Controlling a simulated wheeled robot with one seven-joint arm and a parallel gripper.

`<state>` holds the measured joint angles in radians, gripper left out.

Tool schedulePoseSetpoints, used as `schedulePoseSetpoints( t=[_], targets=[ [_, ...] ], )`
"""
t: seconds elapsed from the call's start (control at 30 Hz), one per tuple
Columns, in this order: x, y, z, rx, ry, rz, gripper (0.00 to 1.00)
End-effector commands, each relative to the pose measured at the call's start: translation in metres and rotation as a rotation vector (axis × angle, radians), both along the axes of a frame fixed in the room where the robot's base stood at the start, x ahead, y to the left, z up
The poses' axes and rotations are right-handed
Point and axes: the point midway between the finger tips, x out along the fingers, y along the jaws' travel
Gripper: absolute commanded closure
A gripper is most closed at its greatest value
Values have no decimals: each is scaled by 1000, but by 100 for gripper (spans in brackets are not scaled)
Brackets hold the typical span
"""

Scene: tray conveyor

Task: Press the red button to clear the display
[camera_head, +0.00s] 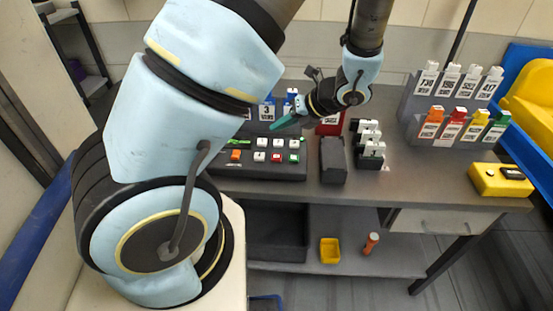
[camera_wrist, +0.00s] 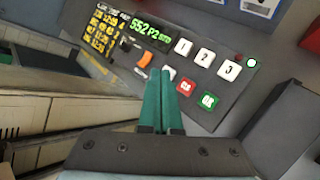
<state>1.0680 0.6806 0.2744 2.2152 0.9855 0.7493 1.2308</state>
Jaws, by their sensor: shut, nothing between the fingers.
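The dark button panel (camera_head: 258,171) lies on the table in the head view. Its small red button (camera_head: 277,157) sits in the lower row, left of a green button (camera_head: 294,158). In the wrist view the red button (camera_wrist: 186,87) is just right of my fingertips, with the green OK button (camera_wrist: 208,101) further right. The display (camera_wrist: 150,30) shows green characters that look like 552 P2, beside yellow text lines. My gripper (camera_wrist: 160,72) has teal fingers held together, empty, partly covering a white key. In the head view my gripper (camera_head: 274,127) hangs above the panel's far edge.
White keys marked 1, 2, 3 (camera_wrist: 205,57) and an orange button (camera_wrist: 146,60) are close by. A dark box (camera_head: 333,160) stands right of the panel. A rack with coloured tags (camera_head: 450,115) and a yellow box (camera_head: 500,180) are further right.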

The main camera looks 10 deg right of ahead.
Motion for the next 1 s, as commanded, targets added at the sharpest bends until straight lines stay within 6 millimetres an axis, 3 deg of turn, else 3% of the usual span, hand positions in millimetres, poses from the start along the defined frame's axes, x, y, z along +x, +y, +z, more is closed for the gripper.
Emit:
schedulePoseSetpoints(
  t=[0.3,0.5,1.0],
  targets=[
    [0,0,-50,0,0,0,100],
    [0,0,-69,0,-1,1,100],
    [0,0,-74,0,-1,1,100]
  ],
)
